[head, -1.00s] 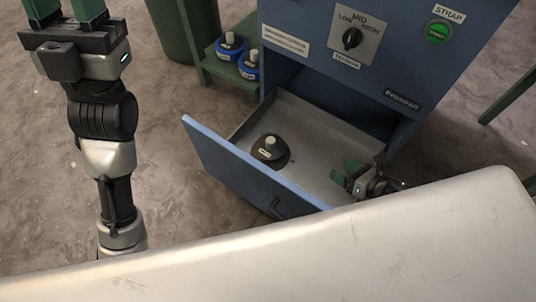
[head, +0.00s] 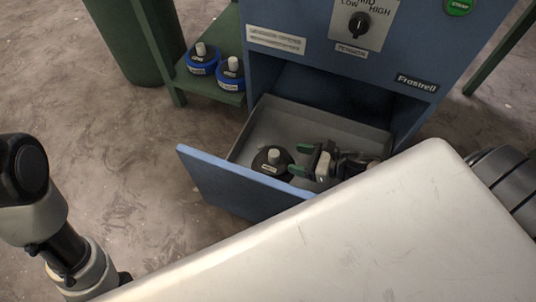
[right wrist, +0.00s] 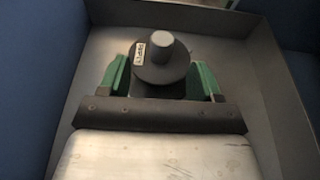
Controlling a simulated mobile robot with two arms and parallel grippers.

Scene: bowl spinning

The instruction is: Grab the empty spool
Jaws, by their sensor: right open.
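The black empty spool (head: 270,160), with a grey knob on top and a white label, stands upright in the open blue drawer. My right gripper (head: 300,160) is inside the drawer at the spool's right side, its green fingers open and pointing at it. In the right wrist view the spool (right wrist: 160,68) shows centred between the two green fingers of the gripper (right wrist: 162,78), with a finger on either side. I cannot tell whether either finger touches it. My left arm shows at the left edge of the head view, but its gripper is out of the picture.
Two blue spools (head: 230,72) stand on a green shelf (head: 205,85) at the back left. The blue machine (head: 400,55) rises behind the drawer. A large pale panel covers the lower right.

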